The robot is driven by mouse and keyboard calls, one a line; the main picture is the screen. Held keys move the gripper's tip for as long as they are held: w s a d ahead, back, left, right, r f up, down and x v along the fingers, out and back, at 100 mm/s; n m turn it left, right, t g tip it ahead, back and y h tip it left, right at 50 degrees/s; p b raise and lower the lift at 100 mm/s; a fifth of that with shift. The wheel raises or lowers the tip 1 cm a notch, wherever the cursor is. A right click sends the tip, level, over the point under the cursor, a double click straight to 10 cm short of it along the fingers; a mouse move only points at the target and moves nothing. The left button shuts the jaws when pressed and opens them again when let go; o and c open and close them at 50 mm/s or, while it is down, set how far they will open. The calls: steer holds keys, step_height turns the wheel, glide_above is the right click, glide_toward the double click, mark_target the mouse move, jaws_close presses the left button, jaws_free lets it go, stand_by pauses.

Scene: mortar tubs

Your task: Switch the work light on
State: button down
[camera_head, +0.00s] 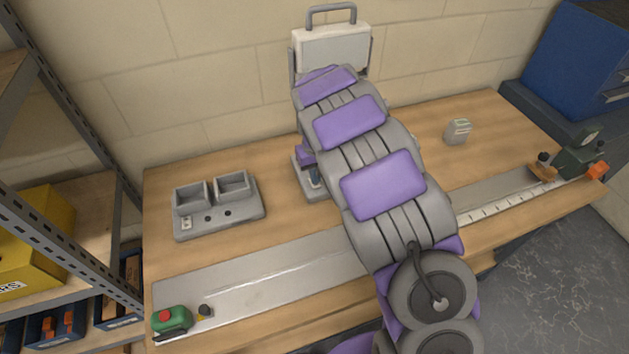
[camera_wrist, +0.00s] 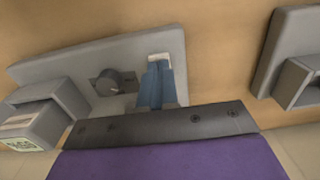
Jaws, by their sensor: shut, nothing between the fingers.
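The work light (camera_head: 332,48) stands at the back of the bench, with a pale panel and a grey top handle. No clear glow shows on the panel. My arm covers much of its stand. Its grey base (camera_head: 318,193) shows beside my gripper (camera_head: 315,176). In the wrist view, the base plate (camera_wrist: 70,63) carries a dark round knob (camera_wrist: 112,82) and a small whitish part, perhaps a switch (camera_wrist: 160,56). My gripper (camera_wrist: 157,68) is shut and empty, its blue fingers at that whitish part and partly hiding it. I cannot tell whether they touch.
A grey double-tub unit (camera_head: 218,222) stands left of the light; a small labelled grey box (camera_head: 457,131) stands right. A metal strip (camera_head: 260,272) runs along the bench front, with a green-and-red device (camera_head: 172,319) at its left end. Shelving (camera_head: 75,120) borders the left.

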steer(key=shift+f, duration=0.9)
stand_by(0.9)
steer(key=shift+r, duration=0.1)
steer(key=shift+r+p, duration=1.45)
steer(key=shift+r, duration=1.95)
steer(key=s+d+r+m, duration=0.1)
steer(key=s+d+r, duration=0.3)
steer(key=s+r, duration=0.3)
steer(key=s+d+r+m, duration=0.2)
steer(key=s+d+r, duration=0.2)
steer(key=s, duration=0.6)
steer(key=s+d+r+g, duration=0.1)
steer(key=s+r, duration=0.1)
steer(key=s, duration=2.2)
steer(key=shift+g, duration=0.4)
